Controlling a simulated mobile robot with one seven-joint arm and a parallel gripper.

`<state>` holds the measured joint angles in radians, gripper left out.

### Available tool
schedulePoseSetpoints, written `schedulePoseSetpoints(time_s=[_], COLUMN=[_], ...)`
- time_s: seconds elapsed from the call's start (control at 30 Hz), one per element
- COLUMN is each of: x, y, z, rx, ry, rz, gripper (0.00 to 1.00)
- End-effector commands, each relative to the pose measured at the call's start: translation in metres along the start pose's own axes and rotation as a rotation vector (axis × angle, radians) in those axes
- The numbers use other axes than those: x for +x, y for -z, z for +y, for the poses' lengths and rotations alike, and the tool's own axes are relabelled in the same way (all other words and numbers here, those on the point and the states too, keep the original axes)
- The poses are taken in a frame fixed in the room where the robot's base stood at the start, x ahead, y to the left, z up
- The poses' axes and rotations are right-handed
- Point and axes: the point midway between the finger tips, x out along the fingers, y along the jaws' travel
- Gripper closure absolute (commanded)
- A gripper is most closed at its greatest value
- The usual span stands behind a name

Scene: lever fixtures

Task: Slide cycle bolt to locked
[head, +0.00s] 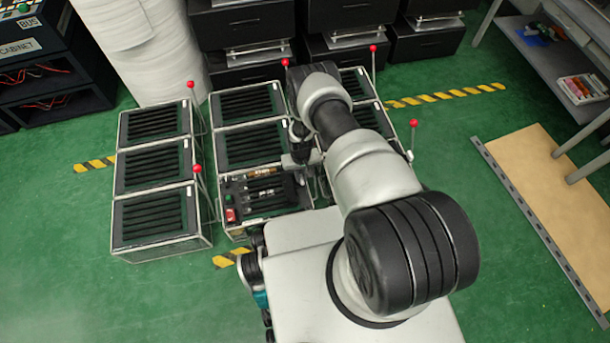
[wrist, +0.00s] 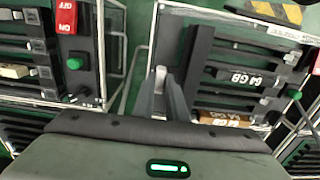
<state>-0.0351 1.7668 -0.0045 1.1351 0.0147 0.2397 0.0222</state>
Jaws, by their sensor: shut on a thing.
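My gripper (wrist: 167,92) shows in the wrist view, its grey fingers reaching up from the dark wrist body at the edge of a metal-framed unit. It is shut on a small part that fits the cycle bolt's handle; the fingers hide most of it, so I cannot tell the bolt's position. In the head view my gripper (head: 299,155) is low beside the front middle unit (head: 262,190), partly covered by my own arm. That unit has an open top with dark slots, metallic pieces and a red switch (head: 230,215).
In the wrist view, 64 GB modules (wrist: 245,78) lie right of the fingers, and a green button (wrist: 74,63) and red switch (wrist: 66,16) left. Rows of slatted units (head: 157,180) with red-knobbed levers (head: 195,169) stand close by. Green floor (head: 75,225) is free at left.

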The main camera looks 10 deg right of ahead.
Motion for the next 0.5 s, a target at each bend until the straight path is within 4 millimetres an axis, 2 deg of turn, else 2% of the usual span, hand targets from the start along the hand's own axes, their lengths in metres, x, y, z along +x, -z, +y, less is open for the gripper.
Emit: schedulePoseSetpoints(time_s=[0.03,0.2,0.5], x=[0.000,0.000,0.000], y=[0.000,0.000,0.000], z=[-0.013,-0.037,-0.042], rx=[-0.006,-0.004,0.000], ry=[0.002,0.001,0.004], rz=[0.000,0.000,0.000], gripper=[1.00,1.00,1.00])
